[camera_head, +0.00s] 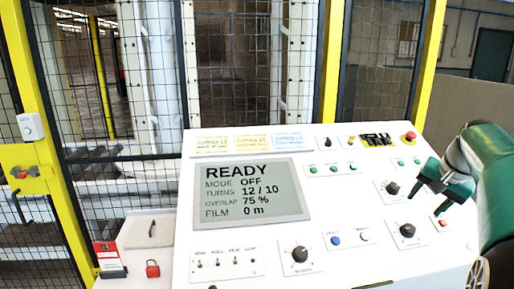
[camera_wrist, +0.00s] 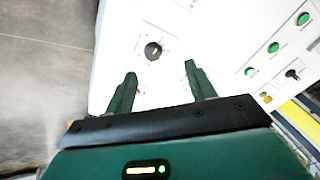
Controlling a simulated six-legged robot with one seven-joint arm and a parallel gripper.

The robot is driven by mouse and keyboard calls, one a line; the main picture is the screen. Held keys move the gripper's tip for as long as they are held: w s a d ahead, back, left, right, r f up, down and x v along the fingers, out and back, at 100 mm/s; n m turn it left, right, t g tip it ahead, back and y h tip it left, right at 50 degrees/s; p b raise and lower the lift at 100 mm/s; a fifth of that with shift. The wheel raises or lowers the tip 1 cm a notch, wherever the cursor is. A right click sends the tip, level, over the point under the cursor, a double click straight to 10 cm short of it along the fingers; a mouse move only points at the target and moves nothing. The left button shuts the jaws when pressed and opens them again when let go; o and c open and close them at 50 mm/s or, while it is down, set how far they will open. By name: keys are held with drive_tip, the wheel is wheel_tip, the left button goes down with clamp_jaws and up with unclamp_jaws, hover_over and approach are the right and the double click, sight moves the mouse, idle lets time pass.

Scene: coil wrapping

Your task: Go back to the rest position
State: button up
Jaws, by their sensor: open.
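My gripper (camera_head: 426,196) is at the right side of the white control panel (camera_head: 222,240), in front of its right edge. Its two green fingers are apart with nothing between them. In the wrist view my gripper (camera_wrist: 158,82) points at the panel face, and a black knob (camera_wrist: 153,51) lies beyond the gap between the fingers. I cannot tell the exact distance from the fingers to the panel. The panel's screen (camera_head: 252,192) reads READY, MODE OFF, TURNS 12 / 10, OVERLAP 75 %, FILM 0 m.
A red button (camera_head: 409,136) sits at the panel's top right, near several green buttons and black knobs. Behind the panel stands a mesh fence with yellow posts (camera_head: 332,62). Grey floor (camera_wrist: 45,60) shows beside the panel.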

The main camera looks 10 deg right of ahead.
drive_tip(key=s+a+f+n, duration=0.1)
drive_tip(key=s+a+n, duration=0.15)
drive_tip(key=a, duration=0.85)
drive_tip(key=s+a+n, duration=0.2)
drive_tip(key=s+a, duration=0.2)
drive_tip(key=a, duration=0.7)
drive_tip(key=s+a+f+n, duration=0.5)
drive_tip(key=s+a+f, duration=0.3)
drive_tip(key=s+a, duration=0.3)
drive_tip(key=shift+s+a+f+t, duration=0.25)
drive_tip(key=shift+s+f+t, duration=0.15)
drive_tip(key=shift+s, duration=0.5)
